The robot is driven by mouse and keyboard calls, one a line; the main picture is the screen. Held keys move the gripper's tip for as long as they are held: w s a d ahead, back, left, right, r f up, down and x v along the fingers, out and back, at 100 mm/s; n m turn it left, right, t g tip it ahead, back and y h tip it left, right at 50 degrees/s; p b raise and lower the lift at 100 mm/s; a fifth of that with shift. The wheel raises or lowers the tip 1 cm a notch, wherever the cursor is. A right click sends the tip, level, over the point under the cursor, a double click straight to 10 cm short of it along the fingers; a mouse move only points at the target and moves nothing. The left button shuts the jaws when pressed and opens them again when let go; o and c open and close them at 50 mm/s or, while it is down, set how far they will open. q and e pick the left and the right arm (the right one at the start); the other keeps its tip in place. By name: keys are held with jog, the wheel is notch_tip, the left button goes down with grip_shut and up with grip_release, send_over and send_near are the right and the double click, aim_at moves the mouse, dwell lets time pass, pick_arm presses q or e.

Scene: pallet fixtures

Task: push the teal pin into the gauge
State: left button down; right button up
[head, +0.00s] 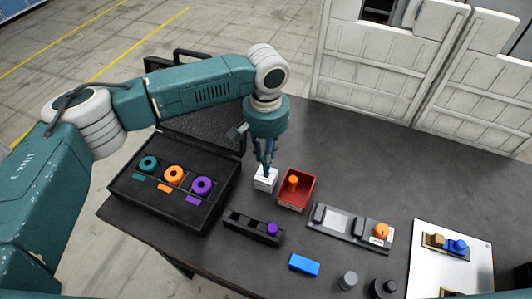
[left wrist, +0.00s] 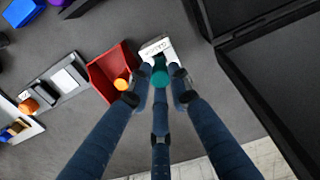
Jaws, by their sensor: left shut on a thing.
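My left gripper (head: 266,168) points down over a small white block (head: 265,184) with dark lettering, which looks like the gauge. In the left wrist view, the fingers of my left gripper (left wrist: 160,80) are closed around the teal pin (left wrist: 159,76). The white block (left wrist: 153,45) shows just past the pin, at the fingertips. The pin's lower end is hidden, so I cannot tell whether it is in the block or just above it. In the head view the fingers hide most of the pin. My right gripper is not in view.
A red bin (head: 293,207) with an orange pin (head: 293,181) stands close right of the block. A black case (head: 199,223) with coloured rings lies open at left. A dark holder (head: 248,230), a grey tray (head: 345,222) and a blue block (head: 304,265) lie nearer. The table behind is clear.

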pick_arm(q)
jog(key=shift+f, duration=1.2)
dwell(0.6)
jog(key=c, duration=1.1)
grip_release()
notch_tip(320, 180, up, 5)
jog(key=p, duration=0.5)
jog(key=shift+r, duration=0.15)
jog(key=shift+r+p, duration=0.65)
jog(key=shift+r, duration=1.25)
jog(key=shift+c, duration=0.4)
